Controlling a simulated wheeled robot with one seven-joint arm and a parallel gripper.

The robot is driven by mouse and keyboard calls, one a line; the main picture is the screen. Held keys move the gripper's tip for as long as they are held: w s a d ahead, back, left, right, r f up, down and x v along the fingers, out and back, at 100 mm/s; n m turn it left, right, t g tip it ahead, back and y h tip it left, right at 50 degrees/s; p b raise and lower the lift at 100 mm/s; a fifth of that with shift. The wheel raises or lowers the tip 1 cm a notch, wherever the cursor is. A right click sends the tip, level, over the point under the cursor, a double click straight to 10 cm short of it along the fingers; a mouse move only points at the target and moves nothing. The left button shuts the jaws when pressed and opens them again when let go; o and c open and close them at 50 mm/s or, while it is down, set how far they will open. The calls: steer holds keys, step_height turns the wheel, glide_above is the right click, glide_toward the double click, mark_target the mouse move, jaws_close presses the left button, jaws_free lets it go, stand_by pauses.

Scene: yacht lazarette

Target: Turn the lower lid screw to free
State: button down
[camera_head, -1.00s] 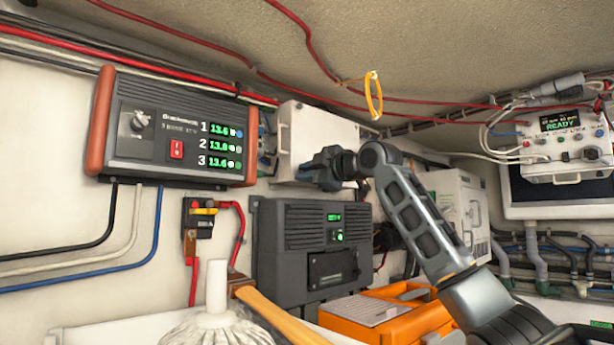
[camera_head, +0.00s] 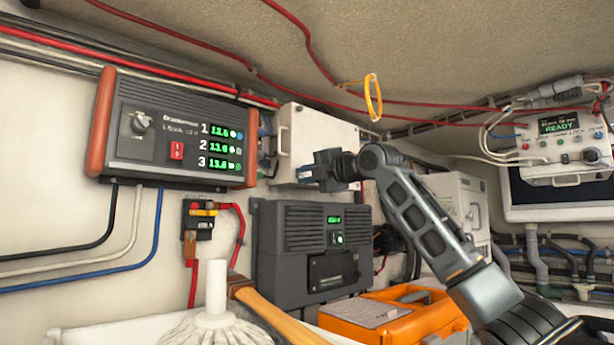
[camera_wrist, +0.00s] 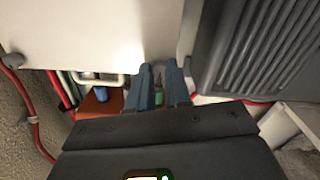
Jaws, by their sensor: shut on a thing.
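The white box with its pale lid (camera_head: 330,138) is fixed to the wall under the ceiling, with a handle on its left side. My gripper (camera_head: 303,172) is at the lower left part of this lid. In the wrist view the two blue-grey fingers (camera_wrist: 158,82) are close together, with their tips at the edge of the white lid (camera_wrist: 100,32). They are shut on the lower lid screw, which the fingers hide.
A dark grey ventilated unit (camera_head: 310,245) hangs just below my gripper. A charger with red ends (camera_head: 170,135) is to the left. An orange case (camera_head: 395,320) lies below my arm. A yellow loop (camera_head: 373,97) hangs from the ceiling.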

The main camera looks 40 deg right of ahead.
steer(key=shift+f, duration=0.1)
stand_by(0.3)
steer(key=c, duration=1.1)
jaws_free()
steer(key=shift+o, duration=0.2)
steer(key=s+b, duration=0.2)
steer(key=s, duration=0.5)
steer(key=shift+s, duration=0.4)
steer(key=shift+d, duration=0.15)
